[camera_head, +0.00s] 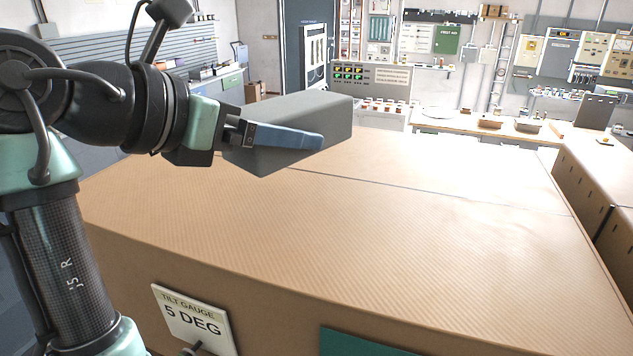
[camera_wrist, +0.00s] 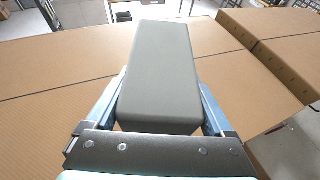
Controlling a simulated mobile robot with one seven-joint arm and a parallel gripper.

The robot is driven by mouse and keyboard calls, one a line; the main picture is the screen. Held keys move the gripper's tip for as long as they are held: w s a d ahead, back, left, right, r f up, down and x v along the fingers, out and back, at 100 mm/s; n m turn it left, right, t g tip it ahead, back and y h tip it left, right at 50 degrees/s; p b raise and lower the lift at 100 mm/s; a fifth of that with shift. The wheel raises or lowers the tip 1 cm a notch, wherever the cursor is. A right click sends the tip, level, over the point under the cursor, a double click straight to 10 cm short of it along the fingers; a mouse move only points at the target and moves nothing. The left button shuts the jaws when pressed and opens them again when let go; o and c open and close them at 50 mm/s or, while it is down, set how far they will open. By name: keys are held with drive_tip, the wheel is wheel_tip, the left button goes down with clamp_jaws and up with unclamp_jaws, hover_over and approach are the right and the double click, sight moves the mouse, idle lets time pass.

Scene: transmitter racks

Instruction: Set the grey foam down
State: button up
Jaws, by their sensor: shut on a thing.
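The grey foam is a plain rectangular block (camera_head: 318,110). My gripper (camera_head: 318,141) is shut on it, with one blue finger along its near side in the head view. The foam is held above the left part of a large tan ribbed surface (camera_head: 430,230); the gap beneath it is hard to judge. In the wrist view the foam (camera_wrist: 162,70) points away from me, between the two blue fingers (camera_wrist: 160,105). The far finger is hidden behind the foam in the head view.
A "TILT GAUGE 5 DEG" plate (camera_head: 190,318) is on the front face of the tan box. A thin dark seam crosses its top, which is otherwise bare. A control console (camera_head: 370,85) stands behind. Another tan box (camera_head: 600,180) lies to the right, across a gap.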

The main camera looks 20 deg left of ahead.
drive_tip(key=shift+w+f, duration=0.1)
drive_tip(key=shift+f, duration=0.25)
drive_tip(key=p, duration=0.2)
hover_over(280, 226)
drive_tip(key=f, duration=0.4)
drive_tip(key=shift+s, duration=0.3)
drive_tip(key=shift+w+f, duration=0.3)
drive_tip(key=shift+f, duration=0.45)
wheel_tip(280, 226, down, 3)
drive_tip(key=shift+s+f+p, duration=0.15)
drive_tip(key=shift+p, duration=0.5)
drive_tip(key=shift+f, duration=0.1)
drive_tip(key=shift+f, duration=0.1)
drive_tip(key=o, duration=1)
drive_tip(key=shift+o, duration=0.2)
